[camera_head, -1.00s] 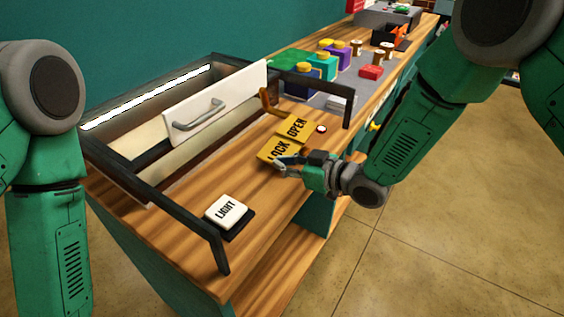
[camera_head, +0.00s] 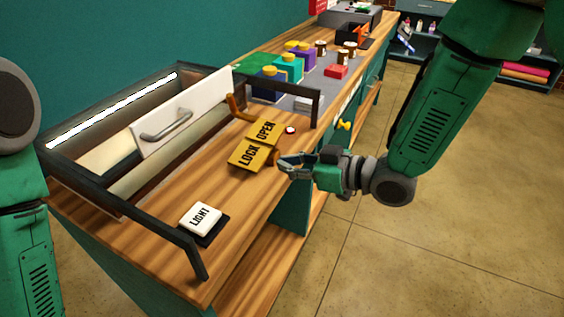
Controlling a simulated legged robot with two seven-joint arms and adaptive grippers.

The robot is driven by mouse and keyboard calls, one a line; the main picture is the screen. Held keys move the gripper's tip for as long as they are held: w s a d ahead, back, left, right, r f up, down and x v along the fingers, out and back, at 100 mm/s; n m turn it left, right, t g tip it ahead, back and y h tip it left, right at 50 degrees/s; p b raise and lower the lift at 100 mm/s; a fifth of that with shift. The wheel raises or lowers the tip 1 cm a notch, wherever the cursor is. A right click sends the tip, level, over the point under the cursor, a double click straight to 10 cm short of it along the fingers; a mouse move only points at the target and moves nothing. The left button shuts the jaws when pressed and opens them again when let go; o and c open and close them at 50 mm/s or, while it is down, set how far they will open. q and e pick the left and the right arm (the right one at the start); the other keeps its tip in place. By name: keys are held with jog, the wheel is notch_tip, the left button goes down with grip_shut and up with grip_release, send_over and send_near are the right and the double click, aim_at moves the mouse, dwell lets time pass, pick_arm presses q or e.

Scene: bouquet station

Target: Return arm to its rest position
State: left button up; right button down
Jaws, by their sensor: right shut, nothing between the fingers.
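My right gripper (camera_head: 287,166) is shut and empty. It hangs at the front edge of the wooden workbench (camera_head: 160,230), just right of the yellow LOCK and OPEN plates (camera_head: 250,150), and looks apart from them. My right arm (camera_head: 435,115) comes in from the upper right. My left arm (camera_head: 22,200) shows at the left edge, and its gripper is out of view.
A dark-framed case (camera_head: 110,190) with a white handled panel (camera_head: 190,112) stands on the bench. A white LIGHT button (camera_head: 200,215) is near its front. Coloured boxes (camera_head: 268,82), spools and a red block (camera_head: 336,71) stand farther back. The floor (camera_head: 430,240) at right is clear.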

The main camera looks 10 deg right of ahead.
jog(key=shift+d, duration=0.15)
jog(key=s+d+f+m+g+h+b, duration=0.15)
jog(key=s+d+f+m+h, duration=0.35)
jog(key=f, duration=0.6)
jog(key=s+d+f+m+g+h+b, duration=0.15)
jog(key=s+d+f+b, duration=0.35)
jog(key=f, duration=0.6)
jog(key=s+d+f+m+g+h, duration=0.2)
jog(key=s+d+f, duration=0.2)
jog(key=s, duration=0.6)
jog(key=s+d+f+m+g+h+b, duration=0.1)
jog(key=s+d+f, duration=0.4)
jog(key=s, duration=0.6)
jog(key=f+m+g+h, duration=0.1)
jog(key=g+h, duration=0.1)
jog(key=shift+g+h, duration=0.3)
jog(key=shift+h, duration=0.05)
